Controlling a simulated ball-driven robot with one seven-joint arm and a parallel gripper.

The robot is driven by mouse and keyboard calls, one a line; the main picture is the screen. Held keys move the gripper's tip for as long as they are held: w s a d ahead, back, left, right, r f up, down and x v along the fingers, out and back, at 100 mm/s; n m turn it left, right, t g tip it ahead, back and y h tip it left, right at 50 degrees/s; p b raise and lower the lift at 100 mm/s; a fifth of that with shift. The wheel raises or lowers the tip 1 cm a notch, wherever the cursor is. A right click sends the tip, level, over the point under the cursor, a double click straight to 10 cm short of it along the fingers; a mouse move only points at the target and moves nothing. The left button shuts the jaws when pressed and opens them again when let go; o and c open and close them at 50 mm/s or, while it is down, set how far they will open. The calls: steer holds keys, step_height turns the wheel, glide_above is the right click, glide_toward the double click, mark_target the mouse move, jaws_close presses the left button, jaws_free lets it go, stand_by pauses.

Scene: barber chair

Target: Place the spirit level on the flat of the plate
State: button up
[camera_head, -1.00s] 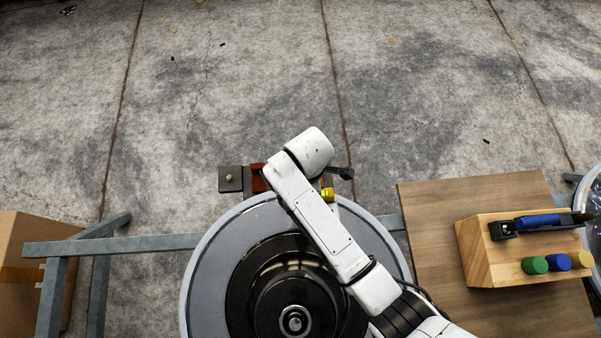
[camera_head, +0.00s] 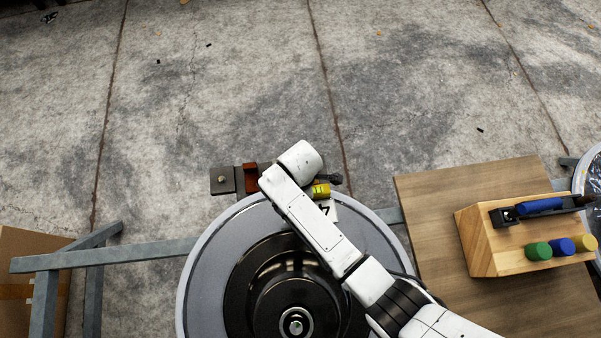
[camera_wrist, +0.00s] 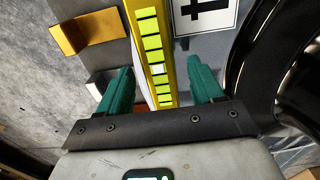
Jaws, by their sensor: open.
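The round grey plate (camera_head: 215,255) with a dark raised centre lies below my arm in the head view. A yellow piece, apparently the spirit level (camera_head: 320,190), shows at its upper rim, partly hidden by my arm. In the wrist view the spirit level (camera_wrist: 155,60) is a long yellow bar with several yellow-green windows. My gripper (camera_wrist: 161,66) is open, with one green finger on each side of the bar. A gap shows to the right finger; on the left I cannot tell whether it touches. The bar's near end is hidden behind the gripper.
A dark bracket (camera_head: 224,180) with a red-brown block (camera_head: 250,178) sits beyond the plate's rim. A white label (camera_wrist: 205,14) lies right of the bar. A wooden table (camera_head: 430,215) with a tool block (camera_head: 482,250) stands right. A metal rail (camera_head: 120,255) runs left.

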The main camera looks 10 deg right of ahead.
steer(key=shift+f, duration=1.25)
steer(key=c, duration=1.2)
